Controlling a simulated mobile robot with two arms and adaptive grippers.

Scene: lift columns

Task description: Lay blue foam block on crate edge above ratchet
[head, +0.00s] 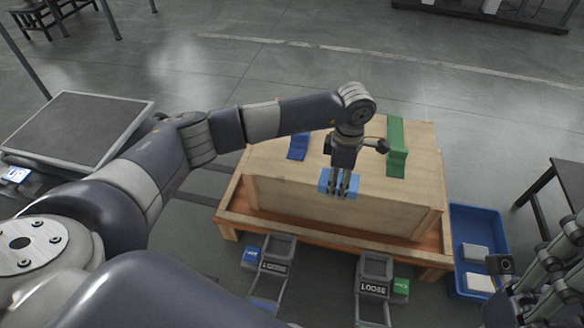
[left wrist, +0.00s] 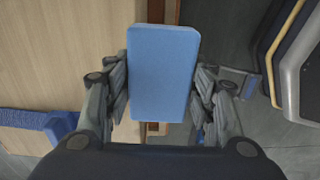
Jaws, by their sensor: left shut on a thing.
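The blue foam block (head: 325,181) is in my left gripper (head: 341,190), near the front top edge of the wooden crate (head: 270,190). In the left wrist view the light-blue block (left wrist: 163,75) sits between the two fingers, over the crate's edge; I cannot tell if it touches the crate. A dark-blue strap (head: 299,147) lies on the crate top, left of the block; it also shows in the left wrist view (left wrist: 28,119). Ratchets (head: 277,252) (head: 374,275) stand below the crate's front, by blue and green tags. My right gripper (head: 540,275) is at the lower right, its jaws unclear.
A green strap (head: 396,150) lies on the crate's right side. The crate stands on a wooden pallet (head: 330,242). A blue bin (head: 482,222) with white blocks stands to the right. A dark-topped platform (head: 75,130) is at left; open floor lies behind the crate.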

